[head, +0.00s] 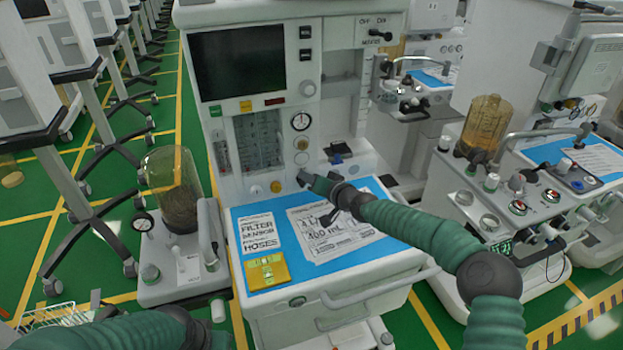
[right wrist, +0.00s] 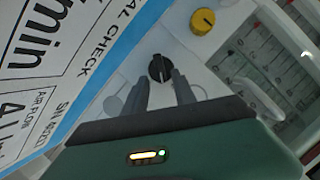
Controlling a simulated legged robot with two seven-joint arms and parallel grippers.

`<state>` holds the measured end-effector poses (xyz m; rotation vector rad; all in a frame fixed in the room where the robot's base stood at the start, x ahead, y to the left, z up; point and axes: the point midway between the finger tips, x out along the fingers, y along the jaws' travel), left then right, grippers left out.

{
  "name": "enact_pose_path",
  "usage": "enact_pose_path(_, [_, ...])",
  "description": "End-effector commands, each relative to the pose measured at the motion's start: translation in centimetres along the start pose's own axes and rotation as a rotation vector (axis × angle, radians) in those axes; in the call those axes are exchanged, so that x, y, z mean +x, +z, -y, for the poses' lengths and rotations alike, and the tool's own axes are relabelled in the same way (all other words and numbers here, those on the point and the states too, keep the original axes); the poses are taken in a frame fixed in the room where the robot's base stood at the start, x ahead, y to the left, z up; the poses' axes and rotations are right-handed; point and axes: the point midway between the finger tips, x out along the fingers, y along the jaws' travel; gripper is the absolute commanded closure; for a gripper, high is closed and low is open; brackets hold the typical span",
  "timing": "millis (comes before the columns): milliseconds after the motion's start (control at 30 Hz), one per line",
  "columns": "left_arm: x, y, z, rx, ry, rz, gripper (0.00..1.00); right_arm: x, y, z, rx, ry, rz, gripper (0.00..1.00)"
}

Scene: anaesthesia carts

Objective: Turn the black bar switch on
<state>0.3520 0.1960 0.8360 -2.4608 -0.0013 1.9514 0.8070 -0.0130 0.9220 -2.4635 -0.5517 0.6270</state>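The black bar switch (right wrist: 160,68) is a round black knob with a raised bar, on the pale front panel of the cart. In the right wrist view it sits just beyond and between the two fingertips. My right gripper (right wrist: 161,85) is open, its dark fingers apart on either side of the knob; I cannot tell whether they touch it. In the head view my right gripper (head: 308,180) reaches the panel above the blue work surface, and I cannot clearly tell the switch from the fingertips there. My left gripper is out of view; only my green left arm shows at the lower left.
A yellow knob (right wrist: 203,22) is near the switch on the same panel. The blue work surface (head: 375,187) carries printed sheets and a yellow block (head: 267,270). A dark screen (head: 243,62) is above. Canister units (head: 175,190) stand at the left and right.

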Motion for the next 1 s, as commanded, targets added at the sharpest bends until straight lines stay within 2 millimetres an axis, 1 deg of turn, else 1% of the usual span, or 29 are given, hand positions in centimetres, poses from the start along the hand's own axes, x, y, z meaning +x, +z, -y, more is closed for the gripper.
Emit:
enact_pose_path(233, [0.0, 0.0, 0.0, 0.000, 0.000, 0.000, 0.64, -0.2, -0.1, 0.2, -0.001, -0.002, -0.002, 0.67])
enact_pose_path(367, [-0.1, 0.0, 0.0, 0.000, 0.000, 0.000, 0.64, -1.3, -0.2, 0.2, -0.002, -0.002, -0.003, 0.67])
enact_pose_path(467, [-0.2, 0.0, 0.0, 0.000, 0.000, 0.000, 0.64, -3.3, -0.2, 0.1, -0.002, 0.000, -0.002, 0.67])
enact_pose_path(700, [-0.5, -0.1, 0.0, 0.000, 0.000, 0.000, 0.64, -10.4, -0.3, -0.1, 0.000, 0.002, -0.004, 0.67])
enact_pose_path(800, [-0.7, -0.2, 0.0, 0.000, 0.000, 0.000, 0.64, -13.1, -0.3, -0.1, 0.000, 0.002, -0.003, 0.67])
enact_pose_path(900, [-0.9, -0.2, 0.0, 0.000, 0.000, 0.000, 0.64, -15.1, -0.2, -0.1, 0.001, 0.001, -0.002, 0.67])
enact_pose_path(1000, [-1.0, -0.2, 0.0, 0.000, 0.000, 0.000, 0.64, -16.3, -0.1, -0.1, 0.001, 0.000, -0.001, 0.67])
